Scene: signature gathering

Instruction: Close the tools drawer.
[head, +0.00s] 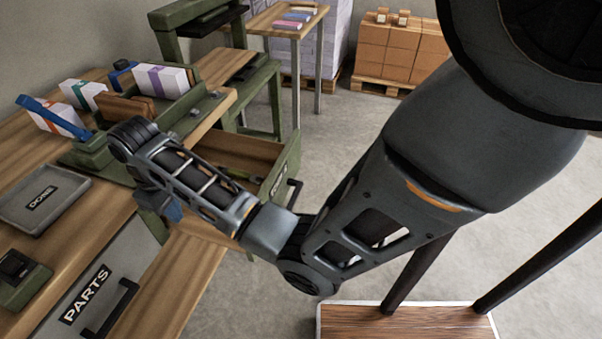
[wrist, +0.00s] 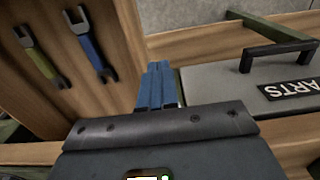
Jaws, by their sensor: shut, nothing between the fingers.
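The tools drawer (head: 232,148) stands pulled open from the bench in the head view. Its green front (head: 284,162) faces right and has a dark handle (head: 289,194). My arm hides part of the drawer. In the wrist view, a green wrench (wrist: 42,62) and a blue wrench (wrist: 88,42) lie on a wooden surface that looks like the drawer's floor. My gripper (head: 172,209) is low beside the bench, left of the drawer's front. Its blue fingers (wrist: 158,85) are together and empty, close to a wooden edge; contact cannot be told.
The bench top holds a DONE tray (head: 65,205) and a rack with white boxes (head: 160,78). Open floor (head: 340,135) lies right of the drawer.

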